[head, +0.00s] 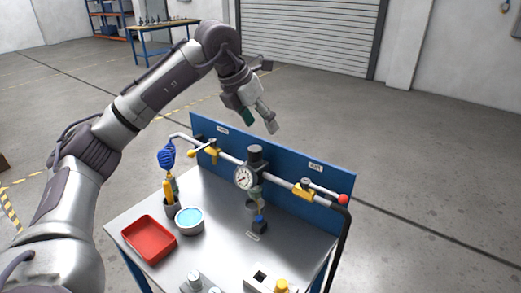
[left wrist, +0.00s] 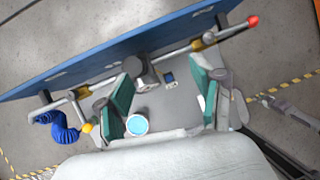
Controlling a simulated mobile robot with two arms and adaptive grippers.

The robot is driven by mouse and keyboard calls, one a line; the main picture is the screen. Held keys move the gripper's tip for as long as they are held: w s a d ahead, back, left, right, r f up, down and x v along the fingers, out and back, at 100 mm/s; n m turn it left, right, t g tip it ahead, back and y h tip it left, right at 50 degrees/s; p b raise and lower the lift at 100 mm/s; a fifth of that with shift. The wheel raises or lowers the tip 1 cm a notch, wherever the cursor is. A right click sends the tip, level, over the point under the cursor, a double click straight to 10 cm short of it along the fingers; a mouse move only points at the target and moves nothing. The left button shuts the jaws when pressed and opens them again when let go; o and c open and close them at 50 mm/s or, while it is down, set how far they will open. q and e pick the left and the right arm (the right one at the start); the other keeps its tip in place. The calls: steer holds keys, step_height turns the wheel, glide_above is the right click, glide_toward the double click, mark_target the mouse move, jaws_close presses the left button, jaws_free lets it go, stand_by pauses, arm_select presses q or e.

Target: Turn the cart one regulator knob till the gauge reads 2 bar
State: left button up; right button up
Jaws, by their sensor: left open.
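The regulator stands on the pipe along the cart's blue back panel. Its dark round knob (head: 256,153) is on top, and the white-faced gauge (head: 244,178) is on its front. The gauge's needle is too small to read. My left gripper (head: 260,118) is open and empty, above and behind the knob, apart from it in the head view. In the left wrist view the green-padded fingers of my left gripper (left wrist: 163,72) are spread wide. The knob (left wrist: 136,66) shows near the left finger's tip there.
The cart top (head: 205,245) holds a red tray (head: 149,239), a bowl of blue liquid (head: 189,220) and a holder with tools. A blue coiled hose (head: 167,158) hangs at left.

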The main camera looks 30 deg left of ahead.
mark_target(255, 148)
arm_select(q)
steer(key=s+a+n+y, duration=0.1)
steer(key=a+y, duration=0.1)
steer(key=a, duration=0.3)
steer(key=x, duration=0.4)
steer(key=p+x, duration=0.1)
steer(key=x, duration=0.3)
steer(key=d+p+x, duration=0.1)
steer(key=x, duration=0.3)
steer(key=shift+w+f, duration=0.1)
steer(key=shift+f, duration=0.05)
steer(key=c, duration=1.1)
steer(key=shift+c, duration=0.2)
